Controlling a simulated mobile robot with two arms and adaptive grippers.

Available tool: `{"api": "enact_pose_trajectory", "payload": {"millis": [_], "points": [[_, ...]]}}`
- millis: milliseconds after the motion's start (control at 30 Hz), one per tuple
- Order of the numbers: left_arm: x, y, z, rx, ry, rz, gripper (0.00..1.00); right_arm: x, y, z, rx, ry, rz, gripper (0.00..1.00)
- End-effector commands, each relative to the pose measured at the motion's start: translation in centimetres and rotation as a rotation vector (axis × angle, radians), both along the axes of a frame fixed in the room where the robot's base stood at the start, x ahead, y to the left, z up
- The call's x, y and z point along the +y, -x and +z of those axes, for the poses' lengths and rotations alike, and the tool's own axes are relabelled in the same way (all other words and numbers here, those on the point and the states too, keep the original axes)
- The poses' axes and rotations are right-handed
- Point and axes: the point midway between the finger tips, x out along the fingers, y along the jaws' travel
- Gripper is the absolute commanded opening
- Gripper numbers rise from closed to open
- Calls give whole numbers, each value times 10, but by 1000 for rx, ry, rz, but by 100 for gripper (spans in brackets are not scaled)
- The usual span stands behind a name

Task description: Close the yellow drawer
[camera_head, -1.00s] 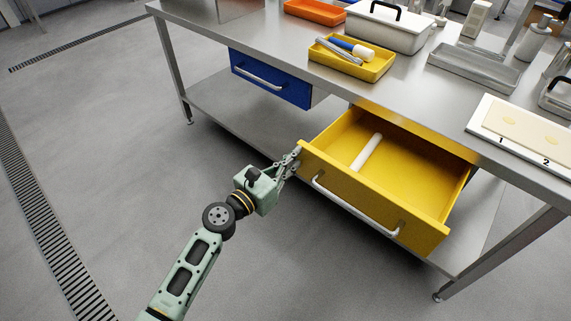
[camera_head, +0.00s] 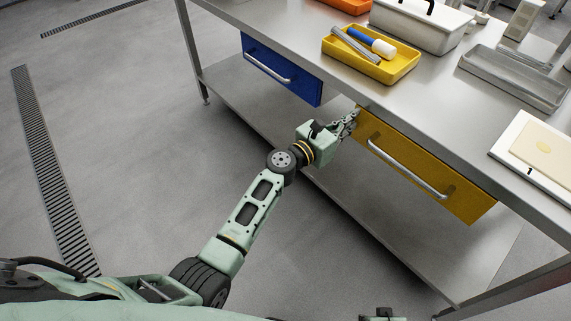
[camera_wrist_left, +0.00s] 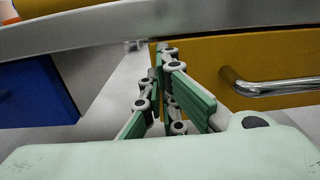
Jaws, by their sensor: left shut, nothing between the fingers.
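The yellow drawer (camera_head: 425,165) under the steel table shows only its front panel with a silver bar handle (camera_head: 410,170); its inside is hidden and its front sits close to the table edge. My left gripper (camera_head: 352,120) is shut and empty, at the upper left end of the drawer front. In the left wrist view the drawer front (camera_wrist_left: 205,62) fills the upper right, its handle (camera_wrist_left: 270,88) at the right, and the gripper fingers (camera_wrist_left: 165,55) are at the panel's left edge. They look to be touching or very near it.
A blue drawer (camera_head: 282,70) hangs left of the yellow one, with a gap between. The steel tabletop (camera_head: 300,35) holds a yellow tray (camera_head: 370,65), a grey tray (camera_head: 515,80) and a white board (camera_head: 535,150). A lower shelf (camera_head: 345,195) runs underneath. The floor in front is clear.

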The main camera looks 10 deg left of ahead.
Motion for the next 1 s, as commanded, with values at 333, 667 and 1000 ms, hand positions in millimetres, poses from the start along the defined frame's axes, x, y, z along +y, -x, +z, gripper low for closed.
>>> {"api": "enact_pose_trajectory", "payload": {"millis": [333, 667, 1000], "points": [[-4, -7, 1, -2, 0, 2, 0, 0, -6, 7, -7, 0, -1, 30], [-4, -7, 4, -6, 2, 3, 0, -1, -6, 7, -8, 1, -1, 30], [19, 25, 1, -3, -1, 4, 0, -1, -6, 7, -8, 1, -1, 30]]}}
